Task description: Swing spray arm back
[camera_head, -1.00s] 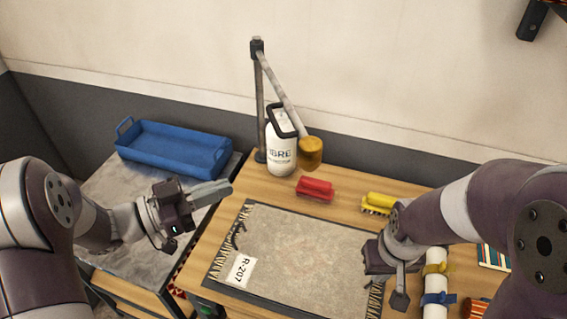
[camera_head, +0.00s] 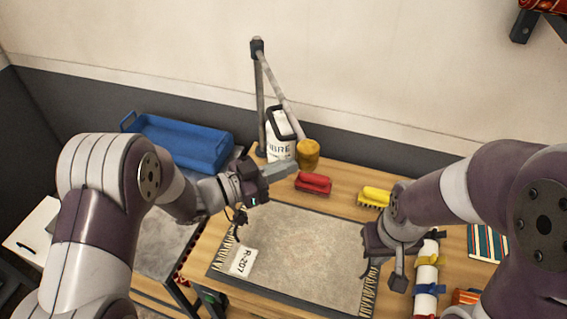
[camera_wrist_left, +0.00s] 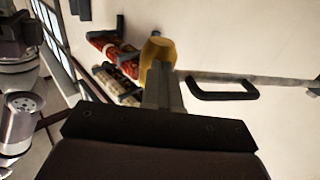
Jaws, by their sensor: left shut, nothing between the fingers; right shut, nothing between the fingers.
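The spray arm (camera_head: 279,88) is a thin grey bar hinged at the top of an upright post (camera_head: 260,100) at the back of the wooden table. Its yellow head (camera_head: 308,153) hangs at the lower right end, in front of the white bottle. The yellow head also shows in the left wrist view (camera_wrist_left: 158,52), just beyond my fingertips. My left gripper (camera_head: 294,168) is shut and empty, its fingertips just left of and slightly below the yellow head; contact cannot be told. My right gripper (camera_head: 384,272) is shut and empty over the rug's right edge, with its fingertips hard to see.
A white bottle (camera_head: 280,149) with a black handle stands beside the post. A grey rug (camera_head: 300,255) labelled R-207 lies on the table (camera_head: 345,190). Red (camera_head: 313,183) and yellow (camera_head: 374,196) brushes lie behind it. A blue tray (camera_head: 180,142) sits at left.

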